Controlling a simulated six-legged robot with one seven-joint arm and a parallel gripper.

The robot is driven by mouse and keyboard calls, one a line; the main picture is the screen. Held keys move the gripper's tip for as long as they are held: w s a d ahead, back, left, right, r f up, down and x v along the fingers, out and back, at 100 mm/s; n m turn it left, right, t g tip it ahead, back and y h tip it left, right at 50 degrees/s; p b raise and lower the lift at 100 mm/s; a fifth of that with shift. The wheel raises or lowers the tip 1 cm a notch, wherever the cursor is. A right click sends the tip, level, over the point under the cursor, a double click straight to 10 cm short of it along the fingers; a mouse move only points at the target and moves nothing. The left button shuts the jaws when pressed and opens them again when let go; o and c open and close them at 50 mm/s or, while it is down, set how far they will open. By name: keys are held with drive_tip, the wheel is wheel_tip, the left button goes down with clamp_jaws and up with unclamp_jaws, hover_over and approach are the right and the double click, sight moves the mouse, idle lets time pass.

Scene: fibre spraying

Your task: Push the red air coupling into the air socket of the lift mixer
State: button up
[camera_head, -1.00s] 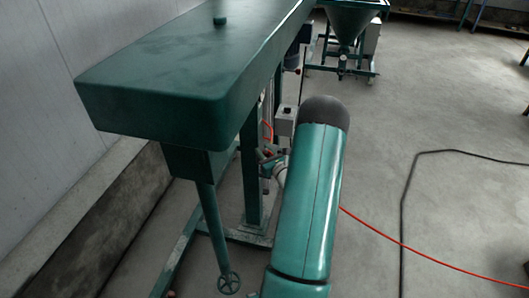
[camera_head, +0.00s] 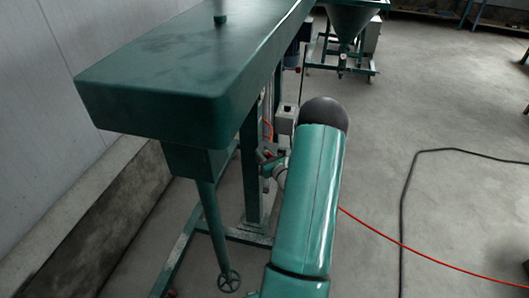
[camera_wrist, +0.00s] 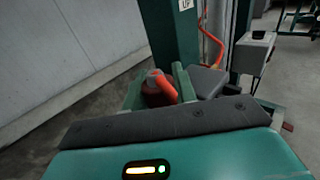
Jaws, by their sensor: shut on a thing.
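In the wrist view, the red air coupling (camera_wrist: 161,91) sits between the two green fingers of my gripper (camera_wrist: 158,84), which is shut on it. Its lower part is hidden by the dark front edge of my wrist. The lift mixer, a green machine with a long top housing (camera_head: 165,85), stands at the left in the head view. A green column (camera_wrist: 172,40) with an "UP" label stands just beyond the coupling in the wrist view. I cannot make out the air socket. In the head view, my arm mostly covers the gripper area beside the machine's post.
A grey box (camera_wrist: 254,50) stands beside an orange hose (camera_wrist: 214,42). A red hose (camera_head: 400,243) and a black cable (camera_head: 404,205) lie on the floor at the right. A green hopper (camera_head: 347,22) stands behind. The wall is close on the left; the right floor is mostly open.

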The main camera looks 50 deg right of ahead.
drive_tip(key=shift+f, duration=0.95)
drive_tip(key=o, duration=1.1)
drive_tip(key=v, duration=1.3)
drive_tip(key=shift+s+a, duration=0.1)
drive_tip(key=shift+s, duration=0.3)
drive_tip(key=shift+a, duration=0.1)
